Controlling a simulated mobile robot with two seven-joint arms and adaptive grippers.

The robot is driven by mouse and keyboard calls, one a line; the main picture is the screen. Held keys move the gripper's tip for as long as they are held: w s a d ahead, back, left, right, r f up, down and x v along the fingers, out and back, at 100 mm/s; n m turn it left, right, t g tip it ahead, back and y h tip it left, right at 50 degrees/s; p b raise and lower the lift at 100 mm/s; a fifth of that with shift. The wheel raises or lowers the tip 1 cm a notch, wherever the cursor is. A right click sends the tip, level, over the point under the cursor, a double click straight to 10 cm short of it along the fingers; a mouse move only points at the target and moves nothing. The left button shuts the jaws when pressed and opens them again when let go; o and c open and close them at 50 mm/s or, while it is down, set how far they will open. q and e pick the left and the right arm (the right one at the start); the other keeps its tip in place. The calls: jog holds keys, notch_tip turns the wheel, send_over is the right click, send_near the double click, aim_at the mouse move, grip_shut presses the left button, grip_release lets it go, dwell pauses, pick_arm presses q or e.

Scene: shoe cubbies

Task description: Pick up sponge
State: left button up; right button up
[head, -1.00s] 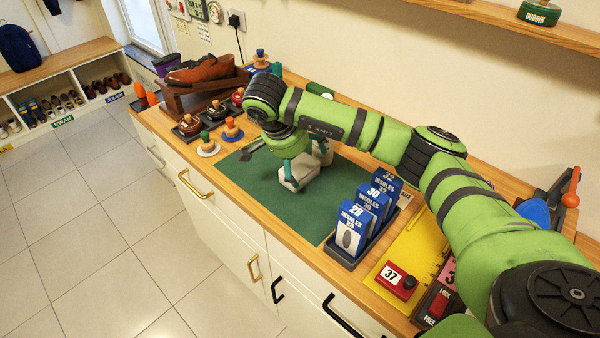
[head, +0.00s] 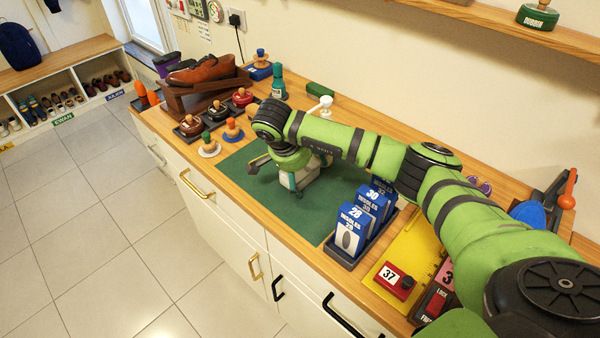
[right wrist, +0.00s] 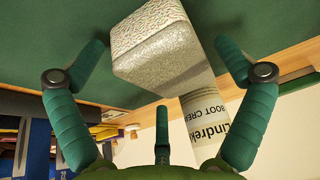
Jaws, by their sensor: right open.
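The sponge, a pale speckled block (right wrist: 165,62), lies on the green mat (head: 340,200). In the head view the sponge (head: 308,173) is partly hidden by my right gripper (head: 294,184). The gripper has come down over it from above. In the right wrist view its teal fingers are spread wide, one on each side of the sponge, with gaps between them and the block. The gripper is open and empty. My left gripper is not in view.
A boot cream container (right wrist: 205,110) stands close to the sponge in the right wrist view. Blue insole boxes (head: 360,220) stand in a rack to the right. Several polish tins and knobbed brushes (head: 208,146) sit to the left. The mat's front is clear.

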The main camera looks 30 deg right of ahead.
jog(key=shift+c, duration=0.4)
jog(key=c, duration=0.6)
jog(key=shift+f, duration=0.1)
